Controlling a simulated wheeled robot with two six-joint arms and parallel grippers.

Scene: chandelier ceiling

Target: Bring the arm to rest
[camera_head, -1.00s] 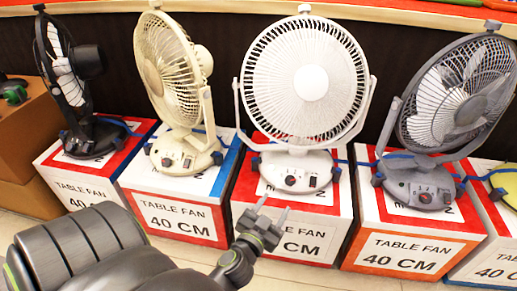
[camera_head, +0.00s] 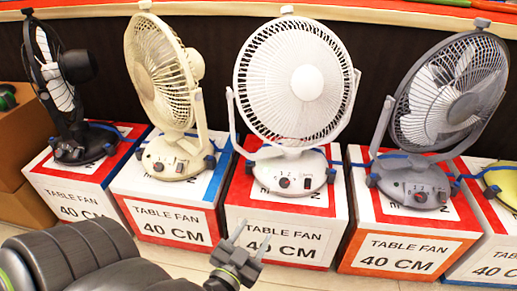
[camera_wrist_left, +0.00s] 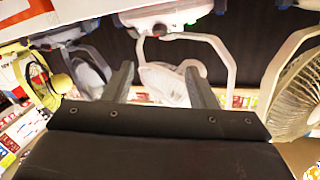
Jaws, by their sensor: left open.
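My left gripper (camera_head: 247,249) is open and empty, low in the head view, in front of the box under the white fan (camera_head: 296,82). Its two fingers also show in the left wrist view (camera_wrist_left: 160,84), with nothing between them. The white fan stands upright on its box, behind and above the gripper. The left arm (camera_head: 75,262) comes in from the lower left; part of its forearm is cut off by the bottom edge. My right gripper is not in view.
A cream fan (camera_head: 160,72), a black fan (camera_head: 60,85) and a grey fan (camera_head: 450,95) stand on table fan boxes in the same row. A brown box (camera_head: 25,140) stands at the left. Pale floor (camera_head: 185,262) shows in front of the boxes.

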